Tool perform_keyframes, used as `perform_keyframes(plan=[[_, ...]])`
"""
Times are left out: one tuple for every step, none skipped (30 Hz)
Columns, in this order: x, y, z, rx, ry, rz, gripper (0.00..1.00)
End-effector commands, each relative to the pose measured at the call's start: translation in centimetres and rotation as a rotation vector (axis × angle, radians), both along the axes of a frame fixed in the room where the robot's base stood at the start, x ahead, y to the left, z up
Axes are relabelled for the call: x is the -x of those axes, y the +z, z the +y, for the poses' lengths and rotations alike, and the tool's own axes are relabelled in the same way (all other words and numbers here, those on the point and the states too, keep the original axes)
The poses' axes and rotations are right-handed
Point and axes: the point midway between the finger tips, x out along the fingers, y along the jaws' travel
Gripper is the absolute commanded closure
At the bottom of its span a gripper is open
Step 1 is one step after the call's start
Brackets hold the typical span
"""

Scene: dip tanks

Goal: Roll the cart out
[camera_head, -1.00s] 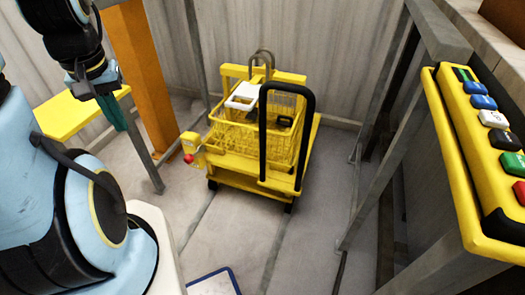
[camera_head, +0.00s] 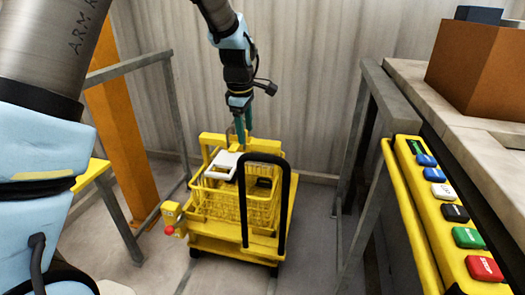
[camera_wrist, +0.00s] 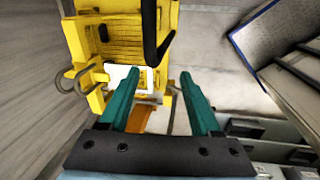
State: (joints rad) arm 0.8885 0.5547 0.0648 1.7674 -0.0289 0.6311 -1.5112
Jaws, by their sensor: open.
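The yellow cart (camera_head: 215,243) stands on the floor between two metal frames, with a yellow wire basket (camera_head: 210,205) on it. A black hoop handle (camera_head: 283,205) rises at its near side. A white item (camera_head: 222,165) and a dark item lie at the basket. A red knob (camera_head: 169,229) sits on a yellow box at the cart's left corner. My gripper (camera_head: 243,135) is above the cart's far side, teal fingers pointing down. In the wrist view, my gripper (camera_wrist: 160,85) is apart-fingered and empty, with the cart (camera_wrist: 90,40) beyond it. Whether it touches anything is unclear.
A yellow button panel (camera_head: 440,200) with several coloured buttons is at the right, beside a counter (camera_head: 450,105) bearing a brown box (camera_head: 478,65). Grey metal frames (camera_head: 365,150) flank the cart. An orange post (camera_head: 122,130) stands left. Corrugated walling (camera_head: 310,80) closes the back.

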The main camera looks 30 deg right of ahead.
Motion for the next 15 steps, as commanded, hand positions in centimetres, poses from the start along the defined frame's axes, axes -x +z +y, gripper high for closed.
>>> perform_keyframes(plan=[[0.7,0.0,-1.9,0.007,0.023,0.005,0.36],[1.0,0.0,-2.7,0.011,0.038,0.007,0.36],[1.3,0.0,-3.5,0.015,0.055,0.01,0.36],[1.5,-0.1,-3.9,0.018,0.063,0.011,0.36],[1.6,-0.1,-4.2,0.02,0.071,0.012,0.36],[1.6,-0.3,-4.4,0.02,0.077,0.013,0.36],[1.7,-0.5,-4.5,0.02,0.08,0.013,0.36],[1.6,-0.7,-4.5,0.02,0.082,0.014,0.36],[1.6,-1.1,-4.6,0.019,0.083,0.015,0.36],[1.5,-1.5,-4.6,0.019,0.083,0.015,0.36],[1.4,-1.9,-4.6,0.019,0.082,0.015,0.36],[1.4,-2.6,-4.7,0.018,0.082,0.016,0.36],[1.3,-3.1,-4.7,0.018,0.082,0.016,0.36],[1.2,-3.6,-4.8,0.017,0.081,0.016,0.36],[1.1,-4.4,-4.9,0.017,0.081,0.016,0.36]])
